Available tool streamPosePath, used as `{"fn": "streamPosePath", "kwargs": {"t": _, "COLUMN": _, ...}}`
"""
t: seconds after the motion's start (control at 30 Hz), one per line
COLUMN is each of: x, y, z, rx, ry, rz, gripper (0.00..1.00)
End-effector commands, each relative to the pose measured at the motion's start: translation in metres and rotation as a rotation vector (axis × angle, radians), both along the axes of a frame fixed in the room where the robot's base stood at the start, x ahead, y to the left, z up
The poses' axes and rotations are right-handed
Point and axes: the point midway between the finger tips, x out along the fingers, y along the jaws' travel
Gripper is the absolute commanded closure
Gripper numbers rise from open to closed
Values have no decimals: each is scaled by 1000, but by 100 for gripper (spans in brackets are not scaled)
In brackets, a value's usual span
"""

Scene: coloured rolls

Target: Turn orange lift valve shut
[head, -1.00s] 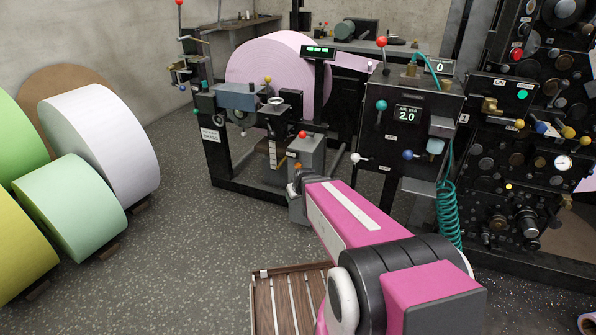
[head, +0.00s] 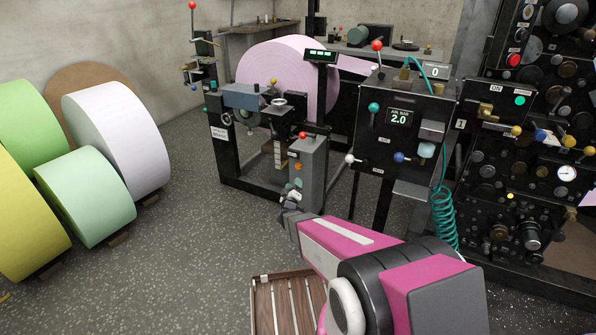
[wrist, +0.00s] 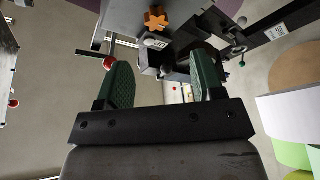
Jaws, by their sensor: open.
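The orange lift valve is a star-shaped knob (wrist: 156,19) at the top of the wrist view, with a small white label beside it. In the head view it is a small orange spot (head: 298,167) on the front of a grey box (head: 312,165) with a red ball lever on top. My gripper (head: 291,207) is in front of and below the knob, apart from it. In the wrist view its two green-padded fingers (wrist: 163,78) are spread with nothing between them. The knob lies beyond the fingertips, nearer the left finger.
A black machine frame with a pink roll (head: 275,72) stands behind the box. A control panel (head: 402,125) with ball levers stands to its right. Coloured rolls (head: 85,195) lie at left. A wooden pallet (head: 290,300) lies below my arm. Floor left of my gripper is clear.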

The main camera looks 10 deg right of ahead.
Motion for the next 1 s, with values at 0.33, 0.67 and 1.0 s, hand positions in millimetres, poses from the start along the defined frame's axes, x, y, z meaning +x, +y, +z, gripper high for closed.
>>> {"fn": "streamPosePath", "kwargs": {"t": 0.33, "x": 23, "y": -10, "z": 5, "rx": -21, "ry": -25, "rz": -29, "gripper": 38}}
{"fn": "streamPosePath", "kwargs": {"t": 0.67, "x": 75, "y": -29, "z": 21, "rx": -20, "ry": -24, "rz": -27, "gripper": 38}}
{"fn": "streamPosePath", "kwargs": {"t": 1.0, "x": 96, "y": -37, "z": 28, "rx": -21, "ry": -23, "rz": -25, "gripper": 38}}
